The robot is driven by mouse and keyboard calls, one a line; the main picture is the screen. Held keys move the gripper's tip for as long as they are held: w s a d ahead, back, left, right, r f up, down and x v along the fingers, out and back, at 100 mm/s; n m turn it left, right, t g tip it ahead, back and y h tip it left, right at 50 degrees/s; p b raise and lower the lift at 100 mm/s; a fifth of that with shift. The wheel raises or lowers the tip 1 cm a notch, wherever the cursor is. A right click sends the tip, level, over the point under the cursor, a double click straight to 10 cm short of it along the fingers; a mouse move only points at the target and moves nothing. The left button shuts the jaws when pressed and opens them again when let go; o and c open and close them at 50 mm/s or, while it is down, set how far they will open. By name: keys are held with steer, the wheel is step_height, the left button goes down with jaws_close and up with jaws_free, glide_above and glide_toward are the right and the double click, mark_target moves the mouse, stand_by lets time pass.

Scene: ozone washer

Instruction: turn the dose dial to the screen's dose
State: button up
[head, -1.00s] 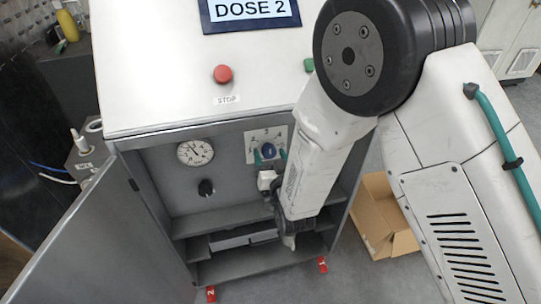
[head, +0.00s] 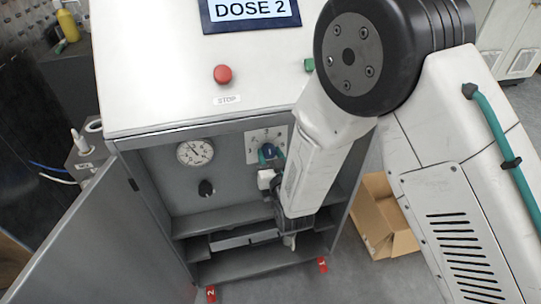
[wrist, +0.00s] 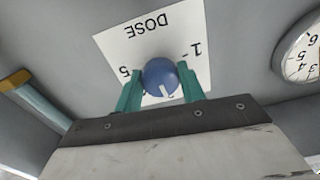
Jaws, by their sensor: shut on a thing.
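The screen (head: 250,12) on top of the cabinet reads "DOSE 2". The blue dose dial (wrist: 160,77) sits on a white plate (wrist: 125,50) marked "DOSE", seen upside down in the wrist view, with 1 at right and 5 at left. My gripper (wrist: 161,82) is shut on the dial, one teal finger on each side. The dial's white pointer points toward the bottom of the wrist picture, leaning slightly right. In the head view, my gripper (head: 270,156) covers much of the dial.
A gauge (head: 195,153) and a black knob (head: 206,188) are left of the plate. A shelf (head: 225,216) lies below. The open cabinet door (head: 85,240) stands at left. A red stop button (head: 223,74) is on top. A cardboard box (head: 385,215) sits at right.

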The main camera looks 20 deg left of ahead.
steer(key=n, duration=0.5)
steer(key=shift+n, duration=1.8)
steer(key=o, duration=1)
steer(key=shift+c, duration=0.2)
steer(key=v, duration=0.7)
steer(key=shift+s+d, duration=0.3)
